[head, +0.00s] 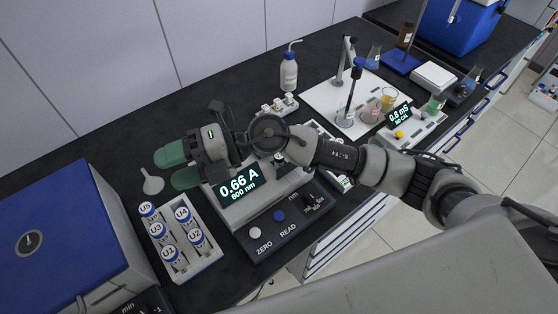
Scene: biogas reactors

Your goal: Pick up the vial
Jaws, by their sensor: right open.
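Several vials with labelled tops stand upright in a white rack (207,262): U5 (148,209), U3 (157,230), U1 (169,253), U4 (183,214) and U2 (196,237). My right gripper (178,166) reaches in from the right with its two green fingers apart and nothing visible between them. It is above the bench, further back than the rack and apart from the vials. I cannot tell which vial is the one meant. My left gripper is not in view.
A photometer (278,217) reading 0.66 A stands right of the rack, under my right arm. A blue box (60,245) stands on the left. A small white funnel (152,184) lies behind the rack. A wash bottle (289,72) and glassware stand further back right.

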